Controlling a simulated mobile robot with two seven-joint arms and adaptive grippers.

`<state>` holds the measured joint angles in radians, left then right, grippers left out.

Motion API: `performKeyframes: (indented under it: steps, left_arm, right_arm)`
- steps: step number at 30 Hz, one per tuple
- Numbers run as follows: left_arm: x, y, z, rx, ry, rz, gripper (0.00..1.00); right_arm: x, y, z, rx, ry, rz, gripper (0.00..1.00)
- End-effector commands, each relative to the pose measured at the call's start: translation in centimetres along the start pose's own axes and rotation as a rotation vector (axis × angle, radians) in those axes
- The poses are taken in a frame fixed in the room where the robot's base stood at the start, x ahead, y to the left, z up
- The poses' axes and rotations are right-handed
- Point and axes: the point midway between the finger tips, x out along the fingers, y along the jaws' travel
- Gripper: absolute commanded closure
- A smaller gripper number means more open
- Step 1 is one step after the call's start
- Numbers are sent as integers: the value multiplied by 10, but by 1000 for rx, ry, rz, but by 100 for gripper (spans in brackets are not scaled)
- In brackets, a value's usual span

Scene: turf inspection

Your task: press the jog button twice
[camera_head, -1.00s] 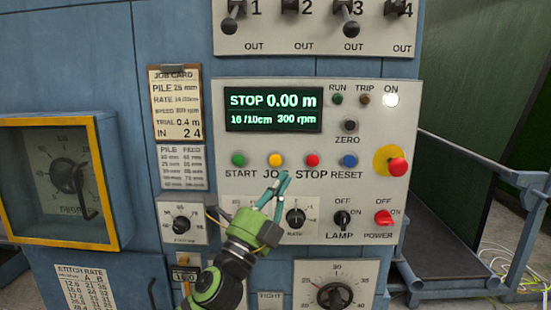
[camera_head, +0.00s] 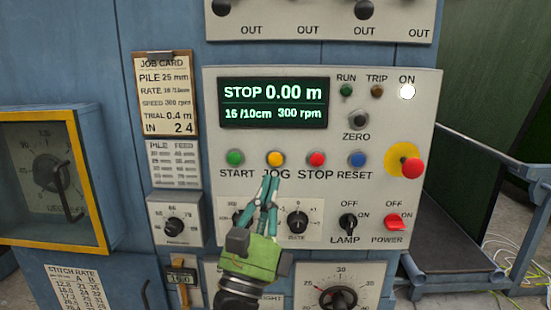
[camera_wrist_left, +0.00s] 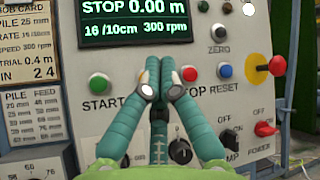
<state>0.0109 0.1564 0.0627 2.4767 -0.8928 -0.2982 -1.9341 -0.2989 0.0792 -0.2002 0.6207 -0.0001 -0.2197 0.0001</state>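The yellow jog button (camera_head: 275,159) sits above the JOG label on the pale control panel (camera_head: 425,110), between the green start button (camera_head: 235,158) and the red stop button (camera_head: 316,159). My left gripper (camera_head: 270,182) is just below the jog button, its teal fingers pointing up toward it and partly covering the label. In the left wrist view the fingertips (camera_wrist_left: 160,92) are drawn together with nothing held, and they hide the jog button. I cannot tell whether they touch the panel. The display (camera_head: 274,104) reads STOP 0.00 m. My right gripper is out of view.
A blue reset button (camera_head: 357,159) and a red mushroom button (camera_head: 411,168) on yellow lie to the right. Below are the rate knob (camera_head: 297,222), lamp switch (camera_head: 348,224) and red power switch (camera_head: 395,222). A job card (camera_head: 165,92) hangs at left.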

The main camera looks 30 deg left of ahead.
Motion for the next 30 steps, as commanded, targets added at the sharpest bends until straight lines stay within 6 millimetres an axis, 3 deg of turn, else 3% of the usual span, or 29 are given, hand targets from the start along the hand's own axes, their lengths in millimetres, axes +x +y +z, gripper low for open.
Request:
performKeyframes:
  steps: [13, 30]
  left_arm:
    - [6, 4, -6, 1, 1, -1, 100]
    - [55, 40, -42, 0, 1, -1, 100]
  right_arm:
    - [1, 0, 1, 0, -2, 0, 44]
    - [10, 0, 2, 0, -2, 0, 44]
